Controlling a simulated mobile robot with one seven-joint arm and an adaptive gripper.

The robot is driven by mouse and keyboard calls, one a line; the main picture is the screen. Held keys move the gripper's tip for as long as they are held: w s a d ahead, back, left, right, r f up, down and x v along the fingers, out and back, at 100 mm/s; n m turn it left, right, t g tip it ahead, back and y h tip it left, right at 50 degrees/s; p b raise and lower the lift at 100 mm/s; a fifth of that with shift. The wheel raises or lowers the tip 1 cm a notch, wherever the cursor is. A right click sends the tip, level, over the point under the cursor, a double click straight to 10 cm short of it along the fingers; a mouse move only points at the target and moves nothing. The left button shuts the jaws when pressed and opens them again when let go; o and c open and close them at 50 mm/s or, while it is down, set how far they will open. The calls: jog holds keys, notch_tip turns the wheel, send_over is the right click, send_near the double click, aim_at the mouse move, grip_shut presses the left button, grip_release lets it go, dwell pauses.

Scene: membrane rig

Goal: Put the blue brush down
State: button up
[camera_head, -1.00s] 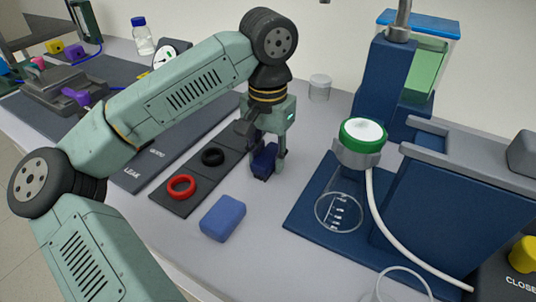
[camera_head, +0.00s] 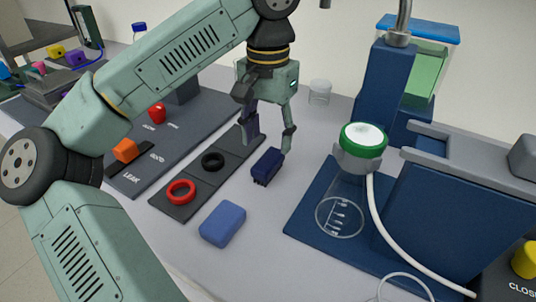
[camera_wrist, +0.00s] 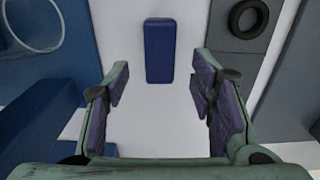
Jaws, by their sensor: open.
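The dark blue brush (camera_head: 267,166) lies on the light grey table, just right of the dark mat. In the wrist view the brush (camera_wrist: 159,51) shows as an upright blue block on the table ahead of my fingers. My gripper (camera_head: 270,142) is open above the brush, its fingers spread wide. The wrist view shows my gripper (camera_wrist: 161,95) with nothing between the fingers and a gap between them and the brush.
A dark mat (camera_head: 190,205) holds a red ring (camera_head: 181,192) and a black ring (camera_head: 213,160). A lighter blue block (camera_head: 223,224) lies nearer the front. The blue rig base (camera_head: 300,222) with a glass beaker (camera_head: 340,215) stands to the right.

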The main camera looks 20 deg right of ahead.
aim_at(269, 159)
notch_tip(269, 159, up, 6)
jog(key=shift+f, duration=0.2)
